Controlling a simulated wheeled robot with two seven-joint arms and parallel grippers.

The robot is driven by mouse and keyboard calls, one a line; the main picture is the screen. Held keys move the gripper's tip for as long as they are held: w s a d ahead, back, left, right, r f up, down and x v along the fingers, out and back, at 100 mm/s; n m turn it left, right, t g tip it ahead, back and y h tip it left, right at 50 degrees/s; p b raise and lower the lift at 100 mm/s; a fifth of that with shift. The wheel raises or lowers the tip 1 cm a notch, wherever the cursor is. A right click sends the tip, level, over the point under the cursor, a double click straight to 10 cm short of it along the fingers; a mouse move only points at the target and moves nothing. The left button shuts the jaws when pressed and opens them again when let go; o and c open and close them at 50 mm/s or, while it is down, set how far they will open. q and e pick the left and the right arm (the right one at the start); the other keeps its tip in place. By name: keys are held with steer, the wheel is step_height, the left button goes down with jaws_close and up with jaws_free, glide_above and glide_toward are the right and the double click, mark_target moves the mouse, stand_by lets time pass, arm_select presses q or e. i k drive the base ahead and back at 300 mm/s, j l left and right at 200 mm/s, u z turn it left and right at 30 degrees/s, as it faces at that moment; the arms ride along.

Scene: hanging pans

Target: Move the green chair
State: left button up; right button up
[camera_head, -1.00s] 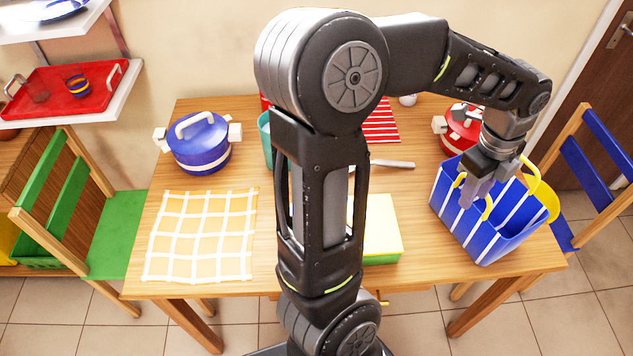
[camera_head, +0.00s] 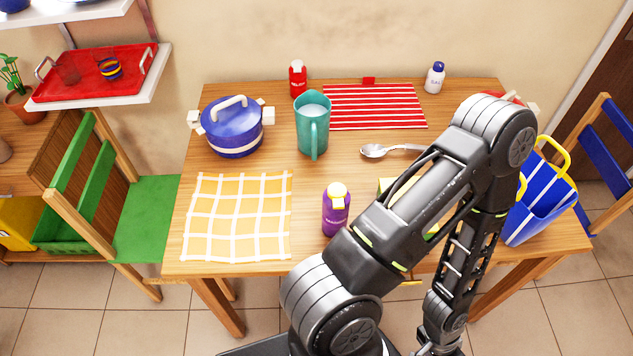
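The green chair (camera_head: 145,222) stands on the floor at the left of the wooden table, with its green seat against or just under the table's left edge; I cannot tell which. Its wooden back with green slats (camera_head: 72,152) is on the far left side, away from the table. My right arm rises from the bottom middle, bends at the right and comes down over the table's front edge. Its wrist is at the bottom edge, and the fingers are out of the picture. My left gripper is not in view.
The table (camera_head: 262,268) holds a blue pot (camera_head: 232,138), teal pitcher (camera_head: 312,135), purple bottle (camera_head: 336,212) and blue bag (camera_head: 545,205). A shelf with a red tray (camera_head: 90,85) hangs above the chair. A blue chair (camera_head: 607,150) stands right. Tiled floor is open at lower left.

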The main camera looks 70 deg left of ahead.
mark_target(140, 236)
steer(key=u, duration=3.9)
steer(key=k+l, duration=0.1)
steer(key=l, duration=0.25)
steer(key=k+l, duration=0.1)
steer(key=l, duration=0.2)
